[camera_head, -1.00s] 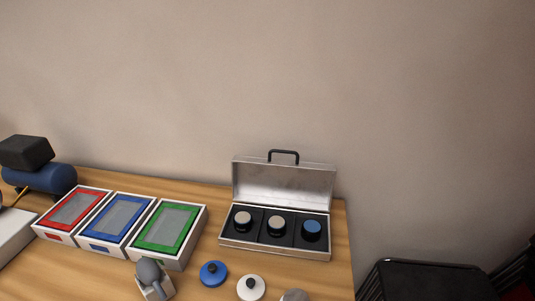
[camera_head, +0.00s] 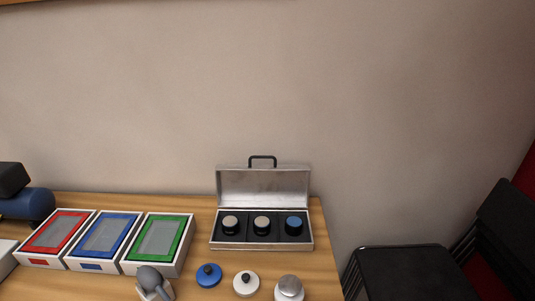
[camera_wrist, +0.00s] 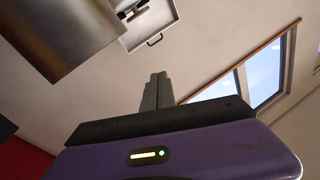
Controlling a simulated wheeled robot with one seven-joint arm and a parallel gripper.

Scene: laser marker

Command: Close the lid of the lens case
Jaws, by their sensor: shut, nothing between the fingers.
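The lens case (camera_head: 261,246) is a silver metal box near the right end of the wooden table. Its lid (camera_head: 263,187) stands open and upright at the back, with a black handle (camera_head: 262,158) on top. Three round lenses sit in the dark compartments: two with pale tops (camera_head: 230,222) (camera_head: 262,223) and one with a blue top (camera_head: 294,223). My gripper (camera_wrist: 160,76) shows only in the wrist view.
Red (camera_head: 57,232), blue (camera_head: 104,235) and green (camera_head: 159,238) framed boxes stand left of the case. In front are a grey rounded object (camera_head: 151,281), blue knob (camera_head: 208,275), white knob (camera_head: 246,283) and silver knob (camera_head: 289,288). Black chairs (camera_head: 405,272) stand right of the table.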

